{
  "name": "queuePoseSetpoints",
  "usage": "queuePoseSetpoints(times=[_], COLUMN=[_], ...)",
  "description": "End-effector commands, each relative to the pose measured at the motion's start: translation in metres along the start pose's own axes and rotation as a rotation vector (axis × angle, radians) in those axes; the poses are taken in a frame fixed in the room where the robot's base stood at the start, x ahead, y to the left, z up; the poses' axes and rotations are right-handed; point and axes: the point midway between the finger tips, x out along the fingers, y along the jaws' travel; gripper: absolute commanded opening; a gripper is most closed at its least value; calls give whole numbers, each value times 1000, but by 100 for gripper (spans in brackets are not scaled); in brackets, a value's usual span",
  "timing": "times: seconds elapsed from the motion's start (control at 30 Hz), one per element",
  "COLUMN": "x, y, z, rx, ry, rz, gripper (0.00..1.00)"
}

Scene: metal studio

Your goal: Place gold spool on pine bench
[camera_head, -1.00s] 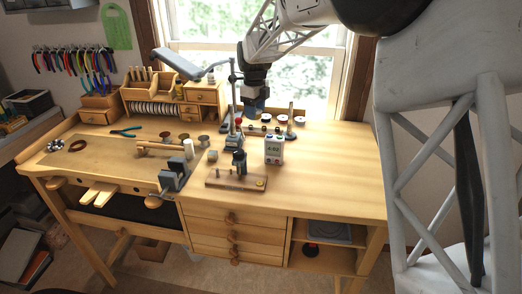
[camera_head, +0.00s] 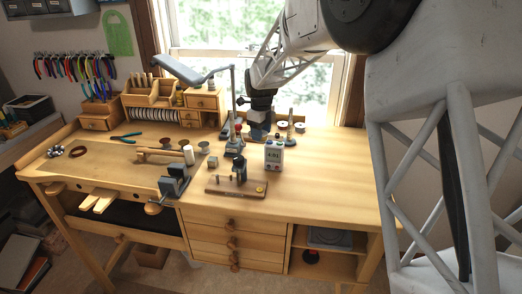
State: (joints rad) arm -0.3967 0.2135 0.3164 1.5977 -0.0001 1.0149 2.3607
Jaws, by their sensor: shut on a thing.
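The pine bench (camera_head: 335,175) fills the middle of the view, with a broad bare top at its right. My gripper (camera_head: 258,133) points down at the back of the bench, behind the meter and beside the row of spools. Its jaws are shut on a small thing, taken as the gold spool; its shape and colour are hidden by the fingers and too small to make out. I cannot tell whether it touches the bench top.
White-faced spools (camera_head: 300,128) and a post (camera_head: 290,122) stand just right of my gripper. A white meter (camera_head: 274,154) and a wooden jig (camera_head: 236,187) stand in front. A lamp post (camera_head: 233,95) rises close left. The right bench top is clear.

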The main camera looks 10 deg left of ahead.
Motion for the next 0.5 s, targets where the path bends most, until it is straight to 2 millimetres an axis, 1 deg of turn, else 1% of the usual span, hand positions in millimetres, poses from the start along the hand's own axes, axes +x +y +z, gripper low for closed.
queuePoseSetpoints(times=[0.03, 0.1, 0.2, 0.3, 0.5], x=[8, 17, 27, 32, 33], y=[0, 0, 0, 0, 0], z=[0, 0, 0, 0, 0], rx=[0, 0, 0, 0, 0], ry=[1, 0, 0, -1, -1], rz=[1, 0, 0, -1, -1], gripper=[26, 26, 26, 26, 26])
